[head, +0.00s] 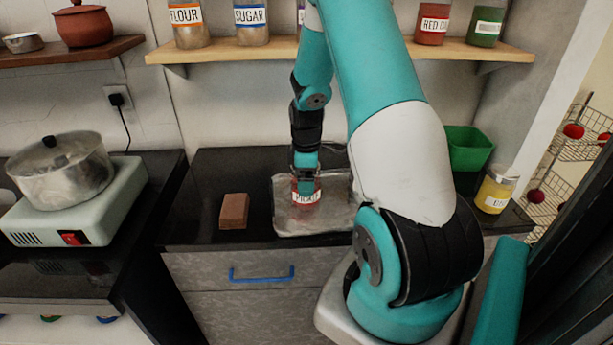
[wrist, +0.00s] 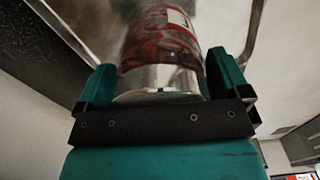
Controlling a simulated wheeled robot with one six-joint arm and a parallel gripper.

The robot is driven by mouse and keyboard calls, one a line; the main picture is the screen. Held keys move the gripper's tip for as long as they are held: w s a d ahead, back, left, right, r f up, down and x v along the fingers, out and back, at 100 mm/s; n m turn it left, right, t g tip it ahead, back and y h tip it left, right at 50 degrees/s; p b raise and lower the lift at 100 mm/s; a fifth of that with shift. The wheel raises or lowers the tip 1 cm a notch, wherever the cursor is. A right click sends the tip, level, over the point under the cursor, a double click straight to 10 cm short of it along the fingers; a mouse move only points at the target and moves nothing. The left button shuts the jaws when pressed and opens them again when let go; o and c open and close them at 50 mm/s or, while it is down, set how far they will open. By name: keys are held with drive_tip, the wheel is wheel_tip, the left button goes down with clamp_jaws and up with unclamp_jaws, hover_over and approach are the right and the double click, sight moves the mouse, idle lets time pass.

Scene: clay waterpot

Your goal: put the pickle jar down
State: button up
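The pickle jar (head: 306,196) has red contents and a white label with partly readable lettering. It is upright over the metal tray (head: 335,222) on the dark counter; I cannot tell whether its base touches the tray. My gripper (head: 305,178) comes down on it from above. In the wrist view the jar (wrist: 160,40) sits between the two fingers of my gripper (wrist: 162,85), which lie close against both sides near its silvery lid. The gripper looks shut on the jar. The tray's surface (wrist: 225,20) shows behind the jar there.
A brown brick-like block (head: 234,211) lies left of the tray. A green bin (head: 468,148) and a yellow jar (head: 495,190) stand to the right, beyond my arm. A pot (head: 60,170) sits on a hotplate (head: 75,215) at left. A shelf (head: 240,52) with jars hangs above.

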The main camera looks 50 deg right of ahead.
drive_tip(key=shift+r, duration=0.15)
wheel_tip(320, 180, up, 12)
drive_tip(key=shift+f+b, duration=0.1)
drive_tip(key=shift+b, duration=0.2)
drive_tip(key=shift+w+a+r, duration=0.1)
drive_tip(key=shift+a+r, duration=0.05)
drive_tip(key=shift+r, duration=0.1)
drive_tip(key=s+a+r+t+y, duration=0.1)
drive_tip(key=a+r, duration=0.2)
drive_tip(key=a, duration=0.9)
drive_tip(key=a+r+y, duration=0.1)
drive_tip(key=a+r, duration=0.2)
drive_tip(key=a, duration=0.8)
drive_tip(key=s+a+r+g+y, duration=0.1)
drive_tip(key=s+a+r+y, duration=0.1)
drive_tip(key=s+a, duration=1.2)
drive_tip(key=shift+s+a+r, duration=0.35)
drive_tip(key=shift+a+r, duration=0.05)
drive_tip(key=shift+a, duration=0.15)
